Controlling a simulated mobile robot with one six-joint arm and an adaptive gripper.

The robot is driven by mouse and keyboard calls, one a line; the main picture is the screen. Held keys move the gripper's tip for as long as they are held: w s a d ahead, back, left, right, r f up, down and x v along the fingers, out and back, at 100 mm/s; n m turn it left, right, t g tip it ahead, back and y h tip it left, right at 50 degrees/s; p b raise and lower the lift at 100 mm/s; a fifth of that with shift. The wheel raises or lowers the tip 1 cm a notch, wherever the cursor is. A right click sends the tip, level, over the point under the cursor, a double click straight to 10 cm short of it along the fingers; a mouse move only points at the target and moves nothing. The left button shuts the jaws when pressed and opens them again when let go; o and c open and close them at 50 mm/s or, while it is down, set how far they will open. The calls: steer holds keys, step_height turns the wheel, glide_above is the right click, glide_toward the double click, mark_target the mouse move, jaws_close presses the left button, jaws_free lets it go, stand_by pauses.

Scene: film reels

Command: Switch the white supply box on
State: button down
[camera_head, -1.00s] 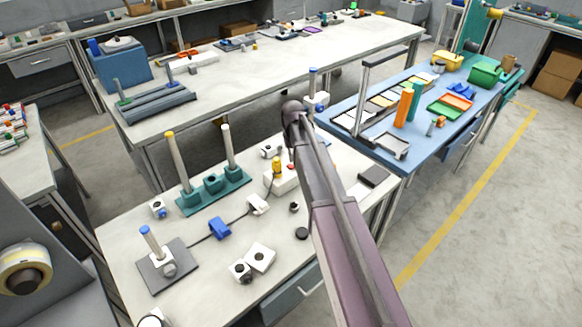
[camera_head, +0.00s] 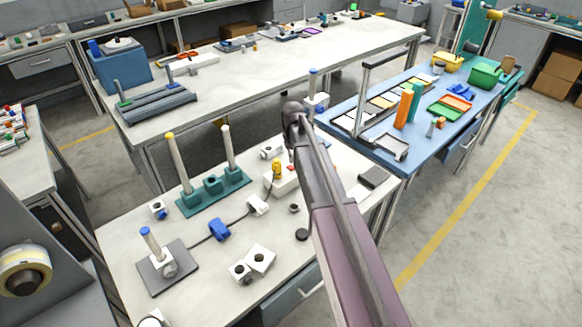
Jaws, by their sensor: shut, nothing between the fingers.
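The white supply box (camera_head: 284,186) sits on the near workbench, left of my arm and partly hidden by it. A yellow plug-like piece (camera_head: 277,170) stands on the box, and a small red part (camera_head: 291,167) shows at its back right. A dark cable runs from near the box by a white connector (camera_head: 258,205) and a blue connector (camera_head: 219,230) to a dark plate with a white block and blue-topped post (camera_head: 160,255). My arm reaches over the bench's right side. My gripper is hidden behind the arm.
A teal stand with two tall posts (camera_head: 212,190) is left of the box. White blocks (camera_head: 260,259), a black disc (camera_head: 302,235) and a dark flat block (camera_head: 373,177) lie around. A blue table (camera_head: 375,150) with trays adjoins at right.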

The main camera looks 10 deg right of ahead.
mark_target(293, 168)
steer(key=shift+f+b, duration=1.45)
steer(key=shift+f, duration=0.05)
stand_by(1.6)
steer(key=shift+r, duration=0.15)
steer(key=shift+r+p, duration=3.45)
steer(key=shift+p, duration=0.1)
steer(key=s, duration=2.5)
steer(key=shift+s, duration=0.25)
steer(key=shift+d, duration=0.1)
